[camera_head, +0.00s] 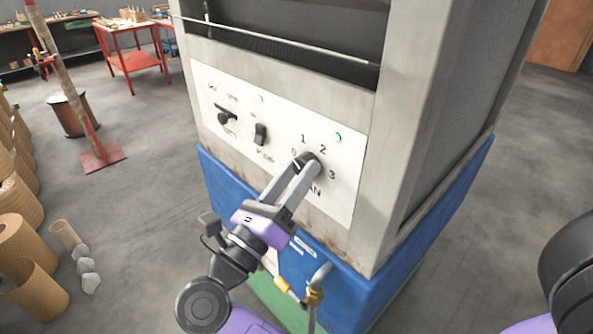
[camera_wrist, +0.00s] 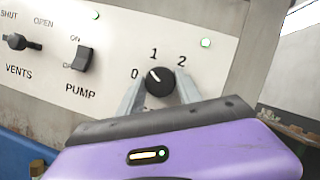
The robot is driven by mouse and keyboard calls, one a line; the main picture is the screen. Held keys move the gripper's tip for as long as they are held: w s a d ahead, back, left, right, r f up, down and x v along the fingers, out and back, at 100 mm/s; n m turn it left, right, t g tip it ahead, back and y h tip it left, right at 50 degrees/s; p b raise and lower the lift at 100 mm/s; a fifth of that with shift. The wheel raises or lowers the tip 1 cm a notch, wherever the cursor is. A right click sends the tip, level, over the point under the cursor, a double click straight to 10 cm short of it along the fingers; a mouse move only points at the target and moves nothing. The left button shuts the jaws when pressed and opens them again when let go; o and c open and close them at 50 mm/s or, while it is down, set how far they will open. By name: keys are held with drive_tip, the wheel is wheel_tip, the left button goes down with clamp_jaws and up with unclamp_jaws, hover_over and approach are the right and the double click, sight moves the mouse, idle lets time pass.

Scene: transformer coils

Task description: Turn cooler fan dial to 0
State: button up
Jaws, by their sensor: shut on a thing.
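The cooler fan dial (camera_head: 309,158) is a round black knob on the white control panel (camera_head: 345,185) of a tall grey cooler. In the wrist view the dial (camera_wrist: 159,82) sits between my two grey fingers, and its white pointer mark slants up and left, between 0 and 1. The numbers 0, 1 and 2 show around it there; the head view also shows 3. My gripper (camera_wrist: 160,90) is shut on the dial, with one finger on each side. It reaches the panel from below in the head view (camera_head: 298,171). The fingers partly hide the FAN label.
The pump switch (camera_wrist: 82,57) and the vents knob (camera_wrist: 17,41) are left of the dial on the same panel. A blue base (camera_head: 350,290) and a pipe with a brass fitting (camera_head: 315,294) are below. Open floor (camera_head: 510,220) lies to the right.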

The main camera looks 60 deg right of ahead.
drive_tip(key=n+t+p, duration=0.1)
drive_tip(key=n, duration=0.1)
drive_tip(key=n+t+p, duration=0.1)
drive_tip(key=n, duration=0.1)
drive_tip(key=n+y+p, duration=0.1)
drive_tip(key=shift+s+r+n+t+p, duration=0.1)
drive_tip(key=shift+r+n+t+p, duration=0.2)
drive_tip(key=shift+n+t+p, duration=0.1)
drive_tip(key=shift+f+n+t+y+p, duration=0.15)
drive_tip(key=shift+n+t+y+p, duration=0.25)
drive_tip(key=shift+n+p, duration=1.05)
drive_tip(key=o, duration=1.4)
drive_tip(key=shift+c, duration=0.2)
drive_tip(key=b+v, duration=0.1)
drive_tip(key=v, duration=0.7)
drive_tip(key=shift+b, duration=0.35)
